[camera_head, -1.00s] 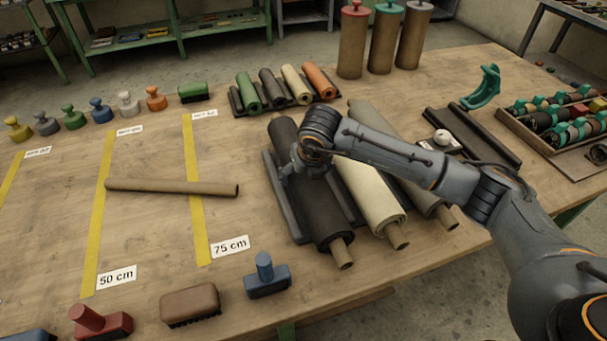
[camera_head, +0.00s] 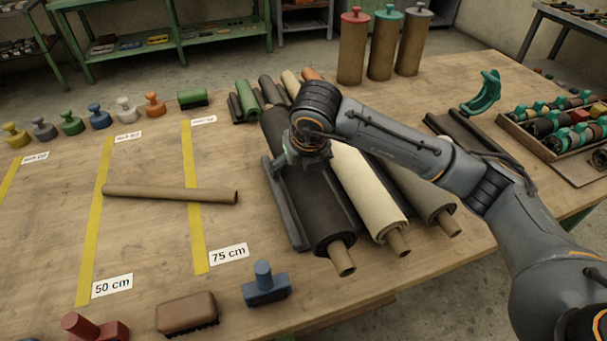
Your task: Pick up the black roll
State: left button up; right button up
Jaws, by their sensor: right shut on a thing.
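The large black roll (camera_head: 318,208) lies lengthwise at the middle of the table, its brown core (camera_head: 342,261) sticking out at the near end. It appears raised a little above its dark cradle (camera_head: 286,205), whose left rail shows beside it. My right gripper (camera_head: 308,158) is over the roll's far half and shut on it; its fingertips are largely hidden by the wrist. My left gripper is not in view.
A cream roll (camera_head: 368,195) and a grey-brown roll (camera_head: 424,198) lie close on the right. Several small rolls (camera_head: 250,100) sit behind. A bare brown tube (camera_head: 170,193) crosses the yellow-taped area at left. A blue-handled tool (camera_head: 265,285) stands near the front edge.

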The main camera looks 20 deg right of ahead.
jog(key=s+a+r+b, duration=0.1)
jog(key=s+a+r, duration=0.5)
jog(key=s, duration=0.2)
jog(key=shift+s+r+b, duration=0.2)
jog(key=shift+s+b, duration=0.1)
jog(key=shift+b, duration=0.1)
